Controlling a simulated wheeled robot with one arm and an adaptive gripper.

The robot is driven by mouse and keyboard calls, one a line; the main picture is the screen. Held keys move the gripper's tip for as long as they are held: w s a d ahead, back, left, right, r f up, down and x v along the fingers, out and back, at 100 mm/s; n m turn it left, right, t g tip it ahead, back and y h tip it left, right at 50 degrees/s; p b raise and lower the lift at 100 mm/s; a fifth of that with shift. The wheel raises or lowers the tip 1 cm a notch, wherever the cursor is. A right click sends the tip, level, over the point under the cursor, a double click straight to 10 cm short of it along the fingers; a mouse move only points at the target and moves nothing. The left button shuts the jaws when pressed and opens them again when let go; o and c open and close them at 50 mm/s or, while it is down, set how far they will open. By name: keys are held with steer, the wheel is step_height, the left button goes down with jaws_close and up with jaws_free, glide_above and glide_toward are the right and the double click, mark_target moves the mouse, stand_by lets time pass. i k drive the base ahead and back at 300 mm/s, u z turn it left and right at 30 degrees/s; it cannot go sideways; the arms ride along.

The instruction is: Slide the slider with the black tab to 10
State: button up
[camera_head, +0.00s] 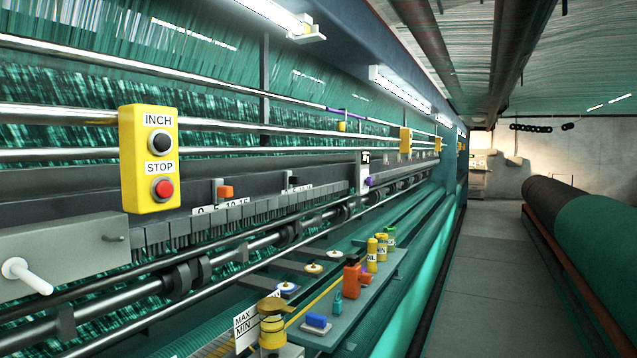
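A slider with a black tab (293,180) sits on the dark rail of the long machine, near the middle of the picture. A pale scale strip lies just below it, but its numbers are too small to read, so I cannot tell its setting. Closer to me on the same rail is a second slider with an orange tab (226,192). The white scale (236,203) under that one shows 0, 10 and 15. My gripper is not in view.
A yellow INCH/STOP box (150,158) stands out at the left, with a white-handled lever (28,276) below it. A shelf (381,290) carries bottles and small items in front of the machine. The grey aisle (480,290) is clear; large rolls (592,228) lie at right.

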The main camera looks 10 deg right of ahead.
mark_target(289, 180)
steer(key=z, duration=1.65)
steer(key=i, duration=1.1)
steer(key=u, duration=2.85)
